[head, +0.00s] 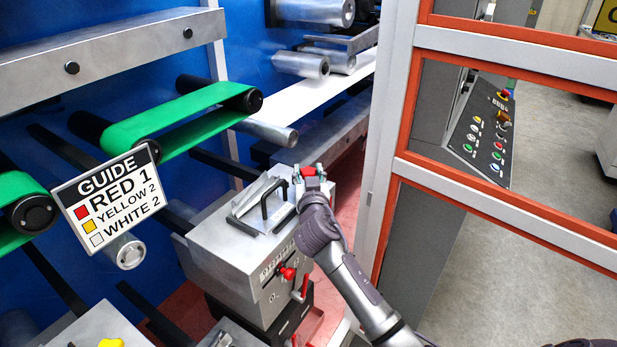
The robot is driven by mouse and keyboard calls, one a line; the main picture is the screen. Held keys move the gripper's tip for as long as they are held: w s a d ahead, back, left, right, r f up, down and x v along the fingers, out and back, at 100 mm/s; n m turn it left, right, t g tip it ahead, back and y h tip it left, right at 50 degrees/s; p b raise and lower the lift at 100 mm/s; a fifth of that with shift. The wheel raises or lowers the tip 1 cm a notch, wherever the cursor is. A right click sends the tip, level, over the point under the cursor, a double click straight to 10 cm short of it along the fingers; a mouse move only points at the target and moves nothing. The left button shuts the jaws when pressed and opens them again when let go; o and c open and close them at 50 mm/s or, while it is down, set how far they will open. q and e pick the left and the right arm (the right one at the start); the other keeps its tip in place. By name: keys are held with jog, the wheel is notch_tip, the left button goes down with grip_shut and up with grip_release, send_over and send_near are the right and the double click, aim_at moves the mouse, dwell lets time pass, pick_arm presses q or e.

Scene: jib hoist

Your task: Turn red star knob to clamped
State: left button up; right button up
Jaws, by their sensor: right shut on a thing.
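The red star knob (309,171) shows as a small red patch on top of the grey metal guide block (225,254), at its back right corner. My right gripper (309,178) reaches in from the lower right and is shut on the red knob. The fingers and wrist hide most of the knob, so its turned position cannot be read. My left gripper is not in the head view.
A guide sign (110,198) lists red 1, yellow 2, white 2. A red handle (288,273) sits on the block's front. A black U-shaped handle (270,197) stands left of my gripper. An orange-and-grey frame (395,165) rises close on the right. A yellow knob (110,343) shows at lower left.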

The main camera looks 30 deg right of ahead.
dwell(0.3)
jog(key=o, duration=1.2)
jog(key=shift+c, duration=0.2)
jog(key=v, duration=1.2)
